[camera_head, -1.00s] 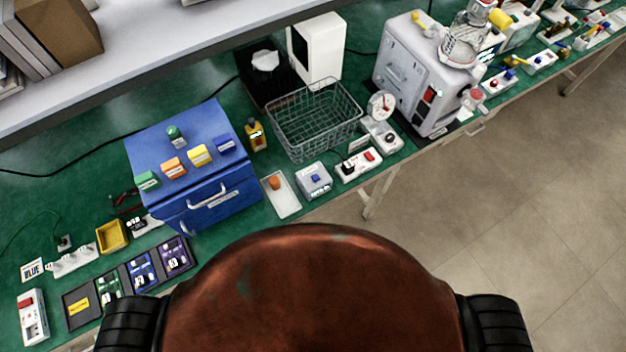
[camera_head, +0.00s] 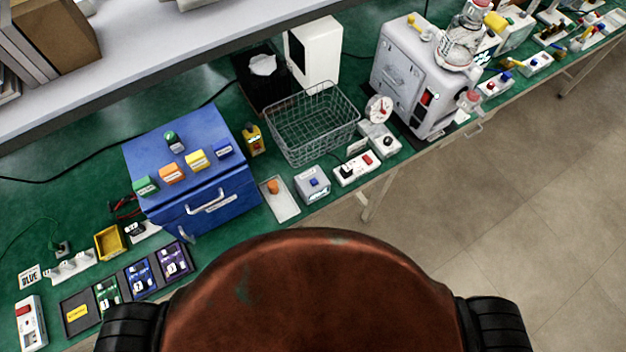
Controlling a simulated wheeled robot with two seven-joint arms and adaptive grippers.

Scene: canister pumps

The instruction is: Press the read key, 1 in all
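No key that I can read as "read" shows for certain; the labels are too small. Candidates are a small grey box with a blue button (camera_head: 313,182) at the front edge, a white box with a red key (camera_head: 357,168) to its right, and a grey box with a dark knob (camera_head: 385,141). A white device with a red key (camera_head: 31,322) lies at the far left. Neither gripper is in view. The large red-brown rounded shape at the bottom centre, with black parts at its sides, seems to be my own body.
A blue drawer box (camera_head: 190,170) with coloured blocks stands on the green bench. A wire basket (camera_head: 312,122) and a grey machine with a glass flask (camera_head: 408,75) stand further right. A shelf (camera_head: 150,50) overhangs the back. Open floor (camera_head: 530,180) lies right of the bench.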

